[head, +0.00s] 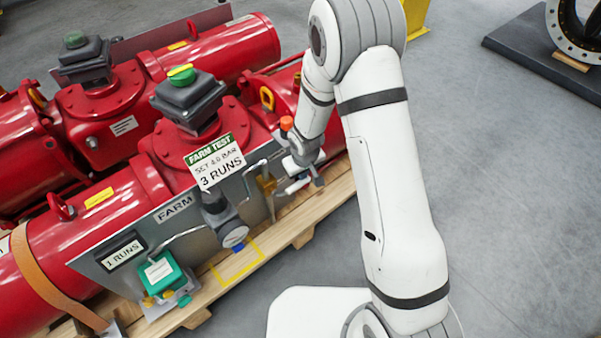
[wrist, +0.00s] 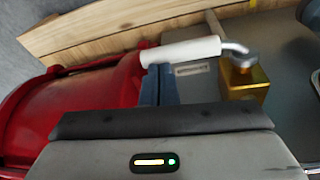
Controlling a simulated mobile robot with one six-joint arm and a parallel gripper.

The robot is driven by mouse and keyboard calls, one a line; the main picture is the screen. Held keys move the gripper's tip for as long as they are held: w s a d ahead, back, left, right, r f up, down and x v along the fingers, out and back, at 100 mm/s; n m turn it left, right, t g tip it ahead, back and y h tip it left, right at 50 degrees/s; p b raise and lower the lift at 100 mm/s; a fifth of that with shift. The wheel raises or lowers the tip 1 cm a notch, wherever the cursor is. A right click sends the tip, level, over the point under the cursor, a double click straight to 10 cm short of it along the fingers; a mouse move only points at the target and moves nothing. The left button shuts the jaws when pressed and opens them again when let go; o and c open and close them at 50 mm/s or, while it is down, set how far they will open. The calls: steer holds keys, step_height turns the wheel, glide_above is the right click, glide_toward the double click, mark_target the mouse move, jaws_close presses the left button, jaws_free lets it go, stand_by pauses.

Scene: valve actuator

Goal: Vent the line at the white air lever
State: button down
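The white air lever (wrist: 180,52) lies across the upper middle of the wrist view. Its bent metal end joins a brass valve block (wrist: 245,85) on the grey panel. In the head view the white lever (head: 297,186) shows just below my gripper (head: 316,172), near the panel's right end. In the wrist view my gripper's two blue-grey fingers (wrist: 160,78) are together, with nothing visible between them. Their tips are at the lever's near side, towards its free end. I cannot tell whether they touch it.
Red actuators (head: 225,55) lie on a wooden pallet (head: 310,215). The grey panel carries a gauge (head: 233,237), a green box (head: 160,272), a "1 RUNS" counter (head: 122,252) and a "FARM TEST, SET 4.0 BAR, 3 RUNS" card (head: 216,162).

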steer(key=p+v, duration=0.3)
steer(key=v, duration=0.4)
steer(key=shift+r, duration=0.4)
steer(key=s+d+r+m+p, duration=0.1)
steer(key=s+d+r+p, duration=0.2)
steer(key=r, duration=0.6)
steer(key=s+d+r+m+p, duration=0.1)
steer(key=d+r+p, duration=0.2)
steer(key=r+p, duration=0.5)
steer(key=s+d+r+m+p, duration=0.15)
steer(key=d+r, duration=0.25)
steer(key=r, duration=0.7)
steer(key=s+d+r+m+p, duration=0.1)
steer(key=s+d+r+p, duration=0.2)
steer(key=s+r+p, duration=0.3)
steer(key=s+d+r+m+p, duration=0.1)
steer(key=s+d+r+p, duration=0.2)
steer(key=r, duration=1.3)
steer(key=s+p, duration=0.3)
steer(key=s, duration=0.3)
steer(key=shift+d+r+m+p, duration=0.25)
steer(key=shift+m+p, duration=0.05)
steer(key=shift+m, duration=0.05)
